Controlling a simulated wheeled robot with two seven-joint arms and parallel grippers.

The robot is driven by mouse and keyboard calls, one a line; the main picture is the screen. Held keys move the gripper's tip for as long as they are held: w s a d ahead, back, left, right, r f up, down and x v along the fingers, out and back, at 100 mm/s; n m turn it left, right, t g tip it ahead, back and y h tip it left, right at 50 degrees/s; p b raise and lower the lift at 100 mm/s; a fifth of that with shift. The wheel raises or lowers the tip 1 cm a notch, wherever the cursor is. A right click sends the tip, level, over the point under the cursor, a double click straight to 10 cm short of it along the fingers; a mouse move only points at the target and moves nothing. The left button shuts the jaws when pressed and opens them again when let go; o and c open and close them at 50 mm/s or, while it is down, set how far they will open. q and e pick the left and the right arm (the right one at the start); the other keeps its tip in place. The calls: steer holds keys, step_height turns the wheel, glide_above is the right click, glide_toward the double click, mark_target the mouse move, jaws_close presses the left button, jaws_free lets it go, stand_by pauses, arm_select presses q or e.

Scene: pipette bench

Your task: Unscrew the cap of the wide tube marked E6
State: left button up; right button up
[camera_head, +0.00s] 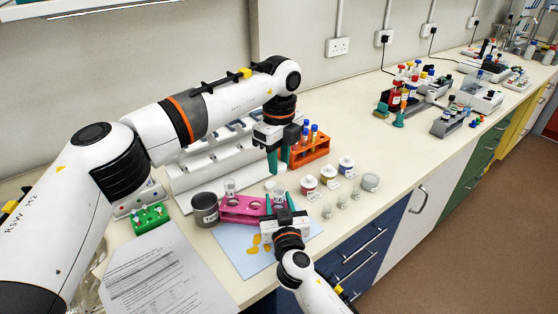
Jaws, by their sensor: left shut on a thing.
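My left gripper (279,164) hangs fingers-down above and behind the pink rack (240,210). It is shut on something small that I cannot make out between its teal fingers. My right gripper (279,203) is at the right end of the pink rack, with its teal fingers apart on either side of a clear wide tube (279,194). I cannot see clear contact with the tube. The marking E6 is too small to read on any tube.
A dark grey jar (205,208) stands left of the pink rack, and a green rack (150,218) lies further left. An orange rack (311,149) with blue-capped tubes is close to my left gripper. Several small jars (328,174) stand right. A printed sheet (165,275) lies in front.

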steer(key=shift+o, duration=0.7)
